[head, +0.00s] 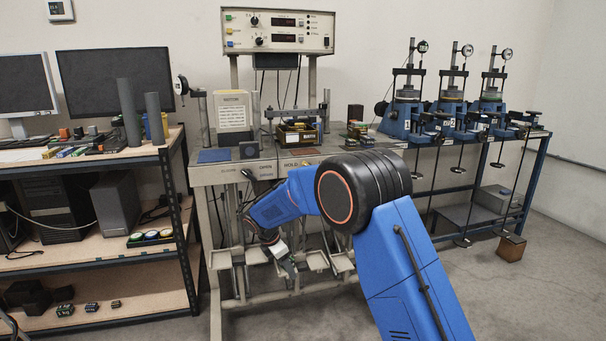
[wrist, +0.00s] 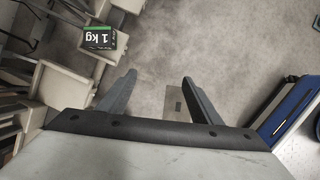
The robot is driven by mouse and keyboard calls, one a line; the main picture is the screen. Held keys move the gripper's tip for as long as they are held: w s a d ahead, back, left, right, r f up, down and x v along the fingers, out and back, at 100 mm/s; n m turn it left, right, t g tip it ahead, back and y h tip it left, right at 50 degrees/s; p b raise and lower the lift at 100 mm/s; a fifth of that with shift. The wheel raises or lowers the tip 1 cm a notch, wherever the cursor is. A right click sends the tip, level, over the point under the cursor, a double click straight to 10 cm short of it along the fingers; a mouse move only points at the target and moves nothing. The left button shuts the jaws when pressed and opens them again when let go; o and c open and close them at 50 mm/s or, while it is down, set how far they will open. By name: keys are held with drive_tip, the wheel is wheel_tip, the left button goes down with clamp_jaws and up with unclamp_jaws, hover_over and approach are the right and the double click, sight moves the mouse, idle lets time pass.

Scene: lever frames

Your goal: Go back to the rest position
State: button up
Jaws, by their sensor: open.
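My gripper (wrist: 160,95) is open in the wrist view, with its two dark fingers spread apart. In the head view my blue arm reaches forward and bends down to the left. My gripper (head: 289,268) hangs low there, in front of the grey test bench (head: 212,175) and below its top edge. The fingertips are small and hard to make out in that view.
Lever hangers and pale trays (head: 316,261) sit under the bench close to my gripper. A shelf (head: 95,263) stands left and blue lever frames (head: 403,120) stand right. Floor is clear at front right.

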drive_tip(key=s+d+r+m+y, duration=0.1)
drive_tip(key=s+d+r+m, duration=0.5)
drive_tip(key=s+d+r, duration=0.5)
drive_tip(key=s+d+r+m+y, duration=0.1)
drive_tip(key=s+d+r+m, duration=0.5)
drive_tip(key=s+d+r, duration=0.5)
drive_tip(key=s+d+r+m+t, duration=0.1)
drive_tip(key=s+d+r+m, duration=0.1)
drive_tip(key=s+d+m, duration=0.7)
drive_tip(key=s+d+f+m, duration=0.1)
drive_tip(key=s+d+f, duration=0.1)
drive_tip(key=s, duration=0.7)
drive_tip(key=s+d+f+m+t+y, duration=0.1)
drive_tip(key=s+d+f+m, duration=0.1)
drive_tip(key=s, duration=0.7)
drive_tip(key=shift+s+d, duration=0.2)
drive_tip(key=shift+s, duration=0.15)
